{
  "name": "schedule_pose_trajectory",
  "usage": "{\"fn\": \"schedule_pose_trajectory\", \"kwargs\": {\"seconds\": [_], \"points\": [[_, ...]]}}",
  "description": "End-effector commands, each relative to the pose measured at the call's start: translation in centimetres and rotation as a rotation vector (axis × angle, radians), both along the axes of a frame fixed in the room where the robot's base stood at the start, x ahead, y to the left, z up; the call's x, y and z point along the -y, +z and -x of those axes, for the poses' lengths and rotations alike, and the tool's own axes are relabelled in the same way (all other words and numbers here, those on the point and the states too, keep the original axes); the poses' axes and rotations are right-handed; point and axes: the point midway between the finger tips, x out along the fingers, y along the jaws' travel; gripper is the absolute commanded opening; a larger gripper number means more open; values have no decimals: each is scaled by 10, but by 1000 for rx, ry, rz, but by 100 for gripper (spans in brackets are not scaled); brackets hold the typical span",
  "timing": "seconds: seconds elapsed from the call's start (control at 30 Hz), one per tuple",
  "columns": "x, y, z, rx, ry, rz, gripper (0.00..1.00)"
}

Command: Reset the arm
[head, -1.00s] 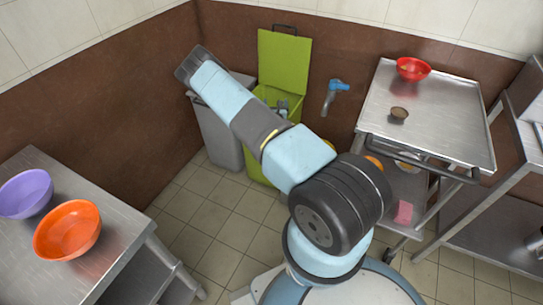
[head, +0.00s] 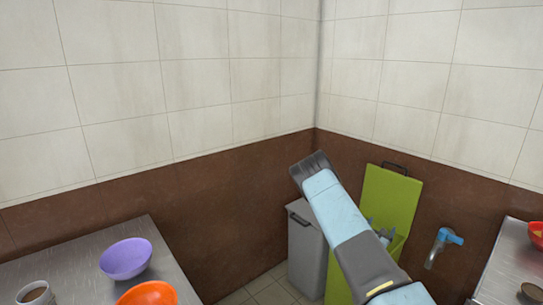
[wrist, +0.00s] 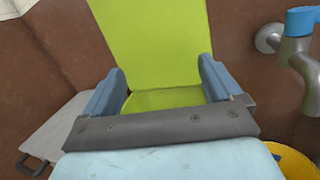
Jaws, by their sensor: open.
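My gripper (wrist: 162,82) is open and empty in the wrist view, with its two blue-grey fingers wide apart. A lime green bin with its lid raised (wrist: 155,40) lies straight beyond the fingers. In the head view my arm is bent, with its dark elbow end raised near the room's corner. My gripper (head: 384,236) shows there only in part, at the mouth of the green bin (head: 388,200), partly hidden behind my arm. From these views I cannot tell how far the fingers are from the bin.
A grey lidded bin (head: 306,255) stands left of the green one. A blue-handled tap (head: 447,238) is on the wall to the right. A steel table (head: 75,262) at left holds a purple bowl (head: 126,259), an orange bowl (head: 148,294) and a cup (head: 35,293). A steel cart (head: 515,262) stands at right.

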Motion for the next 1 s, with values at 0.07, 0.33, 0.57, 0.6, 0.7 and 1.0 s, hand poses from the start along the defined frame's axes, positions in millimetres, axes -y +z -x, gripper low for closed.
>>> {"fn": "schedule_pose_trajectory", "kwargs": {"seconds": [0.07,0.33,0.57,0.6,0.7,1.0], "points": [[7,33,4,60,-78,-29,92],[26,120,35,228,-328,-145,92],[34,180,73,349,-527,-271,92],[34,189,81,369,-560,-296,92],[35,211,100,416,-641,-361,92],[25,264,160,537,-861,-579,92]]}}
